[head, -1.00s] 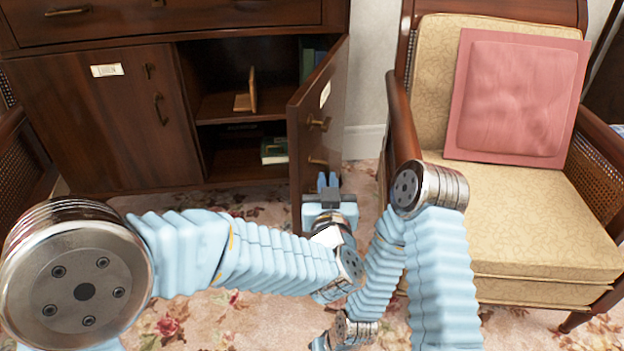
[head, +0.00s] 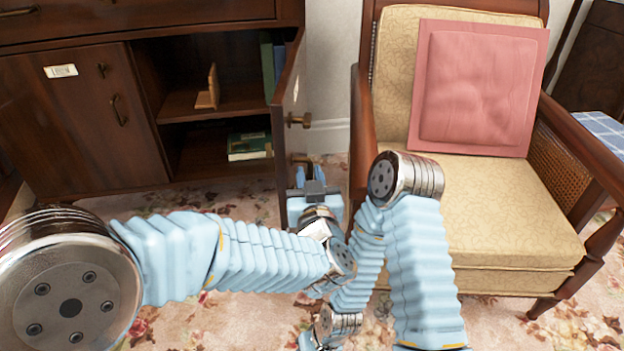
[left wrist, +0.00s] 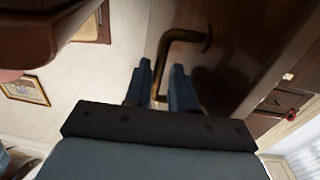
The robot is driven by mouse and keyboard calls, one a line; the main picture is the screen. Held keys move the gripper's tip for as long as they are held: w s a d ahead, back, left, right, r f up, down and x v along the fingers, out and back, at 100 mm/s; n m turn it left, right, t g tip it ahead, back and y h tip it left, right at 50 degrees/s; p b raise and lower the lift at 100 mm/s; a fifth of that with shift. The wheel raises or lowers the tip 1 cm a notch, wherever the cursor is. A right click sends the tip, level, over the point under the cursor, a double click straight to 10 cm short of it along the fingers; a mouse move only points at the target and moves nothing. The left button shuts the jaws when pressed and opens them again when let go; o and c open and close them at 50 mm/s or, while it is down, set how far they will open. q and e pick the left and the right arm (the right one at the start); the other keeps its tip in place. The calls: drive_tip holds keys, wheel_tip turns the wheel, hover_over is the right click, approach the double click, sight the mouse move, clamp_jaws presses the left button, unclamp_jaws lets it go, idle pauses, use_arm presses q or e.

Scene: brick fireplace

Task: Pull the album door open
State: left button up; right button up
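The album door (head: 288,105) is the dark wooden right-hand cabinet door. It stands swung outward, seen almost edge-on in the head view. Its lower brass handle (head: 301,158) is partly hidden by my left gripper (head: 308,174). In the left wrist view the bent handle (left wrist: 186,36) runs down from the door face (left wrist: 245,45) between the two blue fingers of my left gripper (left wrist: 163,80), which look closed around it. My right arm folds down at the middle right of the head view; its fingers do not show.
The open cabinet (head: 230,75) holds a small wooden stand (head: 208,92) and books (head: 249,146). An armchair (head: 510,215) with a pink cushion (head: 480,88) stands close right of the door. Flowered carpet (head: 240,205) lies in front.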

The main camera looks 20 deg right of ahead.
use_arm(q)
drive_tip(key=shift+o, duration=0.9)
drive_tip(key=shift+s+d, duration=0.1)
drive_tip(key=shift+s, duration=0.3)
drive_tip(key=v, duration=1.3)
drive_tip(key=shift+p, duration=0.3)
drive_tip(key=shift+s+f, duration=0.1)
